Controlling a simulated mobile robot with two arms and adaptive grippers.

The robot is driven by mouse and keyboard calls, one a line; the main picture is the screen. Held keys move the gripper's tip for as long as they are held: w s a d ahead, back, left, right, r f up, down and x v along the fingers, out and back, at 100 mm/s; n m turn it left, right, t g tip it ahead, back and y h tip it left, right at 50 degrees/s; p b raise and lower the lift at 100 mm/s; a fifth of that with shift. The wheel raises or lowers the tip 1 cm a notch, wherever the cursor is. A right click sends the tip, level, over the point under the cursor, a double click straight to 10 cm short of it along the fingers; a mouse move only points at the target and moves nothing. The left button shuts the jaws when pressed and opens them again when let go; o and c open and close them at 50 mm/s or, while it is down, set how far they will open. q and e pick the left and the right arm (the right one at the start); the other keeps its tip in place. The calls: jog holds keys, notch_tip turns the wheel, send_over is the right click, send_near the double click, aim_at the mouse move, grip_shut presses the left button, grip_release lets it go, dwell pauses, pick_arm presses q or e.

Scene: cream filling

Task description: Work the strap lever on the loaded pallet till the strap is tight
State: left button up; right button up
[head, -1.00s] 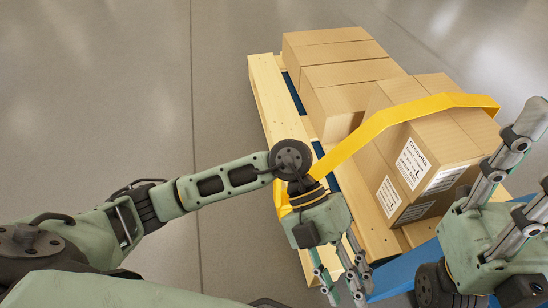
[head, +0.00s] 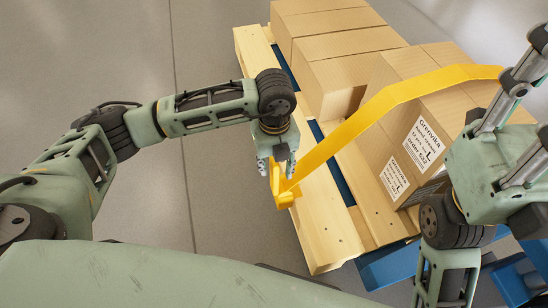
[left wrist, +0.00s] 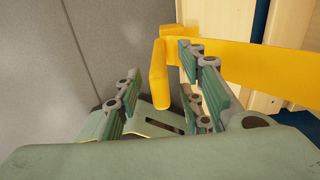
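The yellow strap (head: 385,105) runs over the front carton and down to the yellow strap lever (head: 286,198) at the pallet's left edge. My left gripper (head: 276,166) is just above the lever, fingers pointing down. In the left wrist view the left gripper (left wrist: 160,92) is open, and the lever's handle (left wrist: 158,78) shows between the lines of its fingers, nearer the right finger; I cannot tell whether they touch. The wooden pallet (head: 322,225) carries the cartons. My right gripper (head: 525,115) is open and empty at the right, in front of the cartons.
Several brown cartons (head: 345,80) stand on the pallet. The front one bears white labels (head: 425,142). Blue metal parts (head: 392,268) show under and beside the pallet's near end. The grey floor (head: 215,40) left of the pallet is clear.

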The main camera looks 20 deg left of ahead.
pick_arm(q)
jog(key=shift+f+b, duration=0.55)
jog(key=shift+f, duration=1.15)
grip_shut()
